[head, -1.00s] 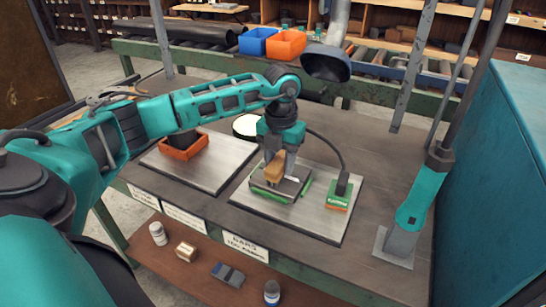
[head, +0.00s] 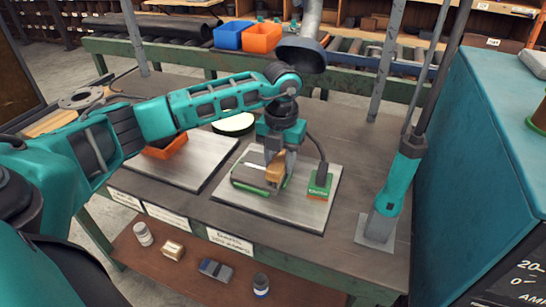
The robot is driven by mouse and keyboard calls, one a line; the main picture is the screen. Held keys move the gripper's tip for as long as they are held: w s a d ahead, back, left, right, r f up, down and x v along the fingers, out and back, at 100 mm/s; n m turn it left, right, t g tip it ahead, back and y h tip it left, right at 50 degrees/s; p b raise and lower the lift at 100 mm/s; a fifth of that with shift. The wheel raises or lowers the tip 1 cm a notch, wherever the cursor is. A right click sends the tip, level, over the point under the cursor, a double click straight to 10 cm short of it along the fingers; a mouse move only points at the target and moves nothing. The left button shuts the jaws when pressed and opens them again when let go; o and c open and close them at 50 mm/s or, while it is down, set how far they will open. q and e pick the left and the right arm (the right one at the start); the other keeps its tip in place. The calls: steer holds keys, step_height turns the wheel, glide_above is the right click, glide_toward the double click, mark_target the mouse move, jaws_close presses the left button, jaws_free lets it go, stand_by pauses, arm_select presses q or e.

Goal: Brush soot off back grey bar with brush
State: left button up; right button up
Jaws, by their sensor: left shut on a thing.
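My left gripper (head: 276,152) points down over the right metal plate (head: 290,213) and is shut on a tan, wooden-looking brush (head: 276,170). The brush is at the right end of a dark grey bar (head: 248,174), which lies on the plate with green edging (head: 247,189) along its front. The gripper and brush hide part of the bar's right end. I cannot tell whether the bristles touch it, or make out soot on it. Only one grey bar is clear here. My right gripper is not in view.
A green and orange block (head: 319,184) with a dark cable stands just right of the brush. An orange tray (head: 165,148) sits on the left plate. Blue (head: 233,35) and orange (head: 261,38) bins are behind.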

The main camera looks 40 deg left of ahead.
arm_select(q)
step_height(320, 180, up, 3)
steer(key=shift+f+p, duration=0.1)
steer(key=shift+p, duration=0.9)
steer(key=shift+r, duration=2.15)
